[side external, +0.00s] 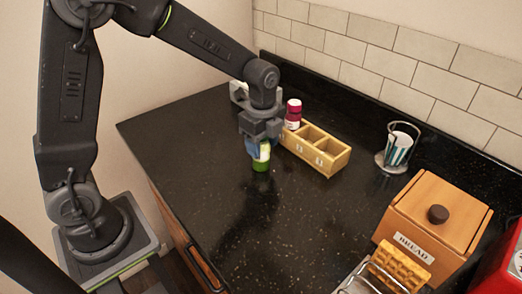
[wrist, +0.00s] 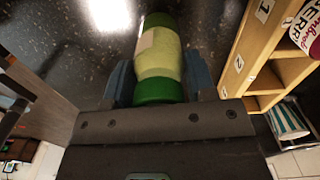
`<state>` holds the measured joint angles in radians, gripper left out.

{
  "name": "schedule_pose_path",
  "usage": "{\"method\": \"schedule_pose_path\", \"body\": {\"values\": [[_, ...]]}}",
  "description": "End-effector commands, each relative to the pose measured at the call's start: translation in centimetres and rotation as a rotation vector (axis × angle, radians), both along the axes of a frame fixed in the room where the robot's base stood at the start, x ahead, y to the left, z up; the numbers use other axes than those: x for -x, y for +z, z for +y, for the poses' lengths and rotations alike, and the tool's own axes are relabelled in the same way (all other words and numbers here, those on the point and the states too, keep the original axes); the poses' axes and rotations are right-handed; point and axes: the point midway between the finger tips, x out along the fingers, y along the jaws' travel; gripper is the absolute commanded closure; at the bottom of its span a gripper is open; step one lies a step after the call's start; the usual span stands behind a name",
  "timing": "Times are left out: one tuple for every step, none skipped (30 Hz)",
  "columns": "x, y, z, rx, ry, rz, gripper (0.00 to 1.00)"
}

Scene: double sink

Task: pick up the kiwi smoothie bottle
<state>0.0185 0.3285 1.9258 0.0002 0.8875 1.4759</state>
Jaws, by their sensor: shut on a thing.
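The kiwi smoothie bottle (side external: 261,158) is pale green with a darker green end, in the side external view below my gripper (side external: 259,148). My gripper is shut on it, with blue fingers on either side of the bottle. In the wrist view the bottle (wrist: 160,55) lies between the two fingers of my gripper (wrist: 160,82), its green cap nearest the palm. Whether its base touches the counter I cannot tell.
A cup holder (side external: 398,148), bread box (side external: 430,215) and toast rack (side external: 400,265) are farther right. The black counter (side external: 190,150) is clear on the left.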

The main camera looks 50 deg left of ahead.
Motion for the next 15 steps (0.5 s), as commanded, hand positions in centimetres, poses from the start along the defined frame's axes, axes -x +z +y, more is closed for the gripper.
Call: {"method": "schedule_pose_path", "body": {"values": [[0.0,0.0,0.0,0.000,0.000,0.000,0.78],[0.0,0.1,0.0,0.000,0.000,-0.001,0.78],[0.0,0.1,0.0,0.000,0.000,-0.001,0.78],[0.0,0.1,0.0,0.000,0.000,-0.001,0.78],[0.0,0.1,0.0,0.000,0.000,-0.001,0.78],[0.0,0.1,0.0,0.000,0.000,-0.002,0.78],[0.0,0.1,0.0,0.000,0.000,-0.002,0.78],[0.0,0.1,0.0,0.000,0.000,-0.002,0.78],[0.0,0.2,0.0,0.000,0.000,-0.002,0.78],[-0.1,0.3,0.0,0.000,0.000,-0.002,0.78],[-0.1,0.4,0.0,0.001,0.000,-0.003,0.78],[-0.1,0.7,0.0,0.001,0.000,-0.004,0.78],[-0.1,0.9,0.0,0.001,0.000,-0.004,0.78],[-0.1,1.2,0.0,0.001,0.000,-0.004,0.78],[-0.1,1.6,0.0,0.001,0.000,-0.004,0.78]]}}
